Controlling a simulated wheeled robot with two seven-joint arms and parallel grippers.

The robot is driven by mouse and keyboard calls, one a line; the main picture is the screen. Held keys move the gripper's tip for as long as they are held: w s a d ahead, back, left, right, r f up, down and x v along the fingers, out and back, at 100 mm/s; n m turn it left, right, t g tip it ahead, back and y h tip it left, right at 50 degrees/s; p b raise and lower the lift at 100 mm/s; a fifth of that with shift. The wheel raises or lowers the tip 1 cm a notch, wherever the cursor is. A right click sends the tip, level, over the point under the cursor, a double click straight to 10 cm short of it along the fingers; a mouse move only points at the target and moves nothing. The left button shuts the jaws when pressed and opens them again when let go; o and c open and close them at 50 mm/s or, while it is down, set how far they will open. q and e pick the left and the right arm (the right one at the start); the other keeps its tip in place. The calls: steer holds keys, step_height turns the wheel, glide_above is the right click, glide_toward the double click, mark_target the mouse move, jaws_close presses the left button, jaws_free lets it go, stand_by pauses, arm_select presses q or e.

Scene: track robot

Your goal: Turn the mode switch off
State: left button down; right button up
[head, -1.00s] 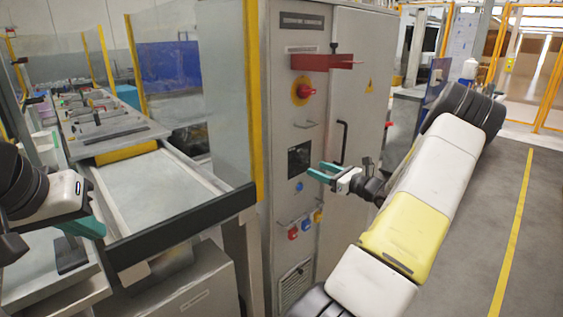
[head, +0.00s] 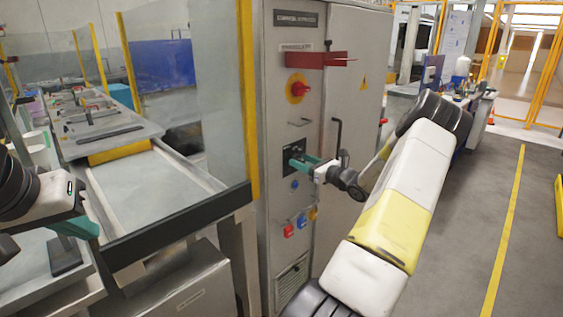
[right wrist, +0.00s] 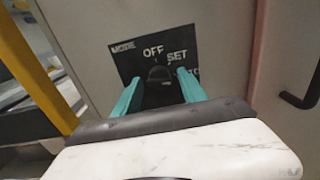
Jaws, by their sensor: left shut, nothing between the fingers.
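The mode switch panel (head: 293,149) is a black plate on the front of the grey cabinet. In the right wrist view the panel (right wrist: 126,62) shows the white words OFF and SET, and a third label is partly hidden. The dark switch knob (right wrist: 160,74) sits below OFF. My right gripper (head: 298,162) is at the panel with its teal fingers apart. In the right wrist view its fingertips (right wrist: 158,80) are on either side of the knob; I cannot tell whether they touch it. My left gripper (head: 88,229) is shut and empty, far left, away from the cabinet.
A red rotary switch (head: 297,88) and a red bracket (head: 316,59) are above the panel. A blue button (head: 294,184) and coloured sockets (head: 301,222) are below. A door handle (head: 337,134) is to the right. A glass guard with a yellow post (head: 247,100) stands left.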

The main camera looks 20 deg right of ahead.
jaws_close()
steer(key=shift+n, duration=0.3)
steer(key=n, duration=1.9)
stand_by(0.4)
steer(key=shift+o, duration=0.9)
jaws_free()
